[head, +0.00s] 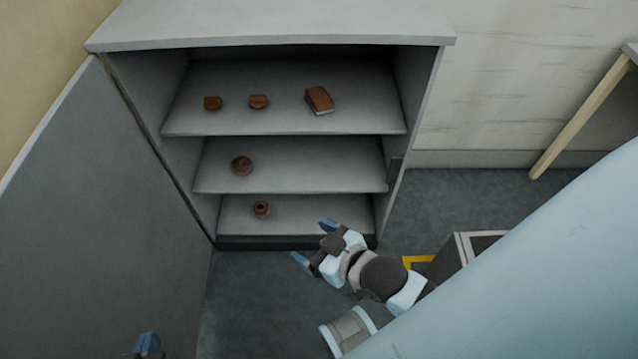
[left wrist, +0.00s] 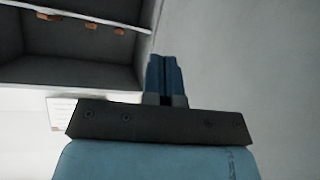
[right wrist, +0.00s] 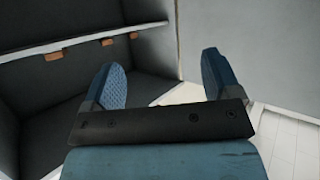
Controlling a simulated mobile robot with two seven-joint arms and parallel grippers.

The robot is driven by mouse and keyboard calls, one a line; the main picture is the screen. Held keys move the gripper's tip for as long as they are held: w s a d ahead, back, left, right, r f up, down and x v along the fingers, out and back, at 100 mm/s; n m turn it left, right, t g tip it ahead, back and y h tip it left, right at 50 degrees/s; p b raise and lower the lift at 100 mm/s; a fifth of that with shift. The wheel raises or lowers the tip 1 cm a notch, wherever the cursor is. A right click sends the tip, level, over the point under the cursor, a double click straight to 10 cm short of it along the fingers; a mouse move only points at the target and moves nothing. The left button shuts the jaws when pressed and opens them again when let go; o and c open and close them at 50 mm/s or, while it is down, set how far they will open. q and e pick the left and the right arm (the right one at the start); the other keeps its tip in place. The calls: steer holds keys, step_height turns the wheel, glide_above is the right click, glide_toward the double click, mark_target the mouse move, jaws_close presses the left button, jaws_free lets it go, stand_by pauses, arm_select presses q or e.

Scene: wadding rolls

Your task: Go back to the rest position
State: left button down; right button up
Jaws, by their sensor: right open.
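My left gripper (head: 148,343) shows only as a blue tip at the bottom edge of the head view, in front of the open cabinet door. In the left wrist view, its two blue fingers (left wrist: 164,65) are close together with nothing visible between them. My right gripper (head: 315,242) is in front of the cabinet's lower part, apart from the shelves. In the right wrist view, its fingers (right wrist: 163,68) are spread wide and empty. The rest of my left arm is out of the head view.
The grey cabinet (head: 270,30) holds small brown items (head: 213,103) and a brown book (head: 319,100) on its shelves. Its open door (head: 100,220) stands at left. A box (head: 462,255) is on the floor at right. A table leg (head: 580,118) stands farther right.

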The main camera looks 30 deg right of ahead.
steer(key=shift+s+f+m+g, duration=0.3)
steer(key=shift+s+f+m, duration=0.3)
steer(key=shift+m, duration=0.2)
arm_select(q)
steer(key=shift+r, duration=0.1)
arm_select(e)
steer(key=shift+r, duration=0.2)
arm_select(q)
step_height(320, 180, up, 17)
steer(key=s+a+y+p, duration=0.1)
steer(key=a+p, duration=0.1)
steer(key=p, duration=2.6)
steer(key=shift+s+a+g, duration=0.2)
steer(key=shift+s+g, duration=0.15)
steer(key=shift+g, duration=0.05)
arm_select(e)
step_height(320, 180, up, 17)
steer(key=s+d+h, duration=0.1)
steer(key=d, duration=0.1)
steer(key=shift+s+d+g, duration=0.25)
steer(key=shift+s+g, duration=0.15)
